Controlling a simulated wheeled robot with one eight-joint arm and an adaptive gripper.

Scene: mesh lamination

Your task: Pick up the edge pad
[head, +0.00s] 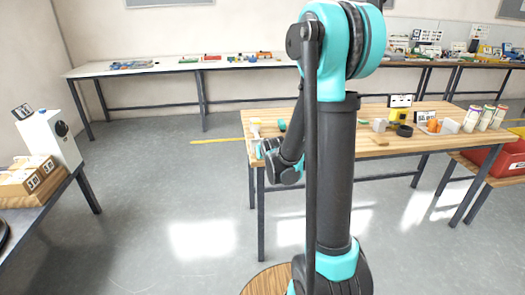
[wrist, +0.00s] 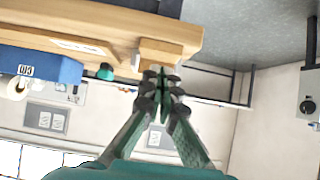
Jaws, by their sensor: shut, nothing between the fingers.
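I cannot tell for sure which thing is the edge pad. A small tan block (wrist: 160,52) sits at the edge of the wooden table (wrist: 100,18) in the wrist view, just past my fingertips. A small teal piece (wrist: 105,72) is to its left; a teal piece also shows on the table in the head view (head: 282,126). My gripper (wrist: 161,78) is shut and empty, its fingertips overlapping the block's lower edge in the picture; contact cannot be told. In the head view my own arm hides part of the table, and the fingers are too small to make out.
A blue box (wrist: 38,64) and a white roll (wrist: 17,88) show left in the wrist view. In the head view, a black ring (head: 404,131), white bottles (head: 472,118) and a red bin (head: 507,160) are at right. Grey floor (head: 160,220) is open at left.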

